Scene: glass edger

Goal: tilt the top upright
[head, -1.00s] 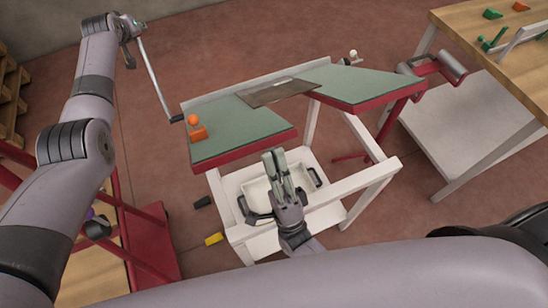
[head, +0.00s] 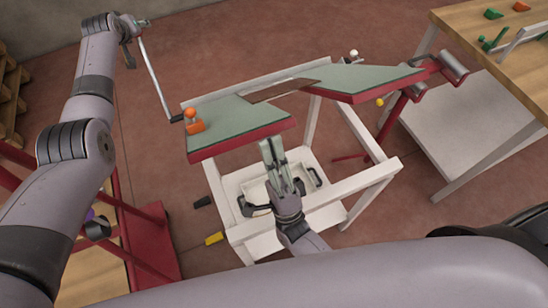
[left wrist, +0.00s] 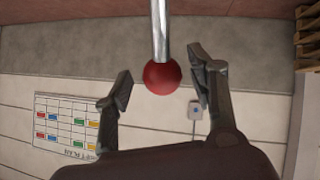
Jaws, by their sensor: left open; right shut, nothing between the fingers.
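The top (head: 235,122) is a green-faced panel with a red front edge on a white frame. It slopes, with its front edge raised, and is not upright. My right gripper (head: 267,145) is shut and empty, its fingertips at the underside of the front edge; I cannot tell whether they touch. My left gripper (head: 135,27) is open at the upper end of a metal lever (head: 154,80) left of the top. In the left wrist view, the lever's red ball knob (left wrist: 162,77) sits between the open fingers.
An orange knob piece (head: 193,122) is on the top's left corner. A white tray (head: 308,190) lies in the frame beneath. A wooden table (head: 480,45) stands right.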

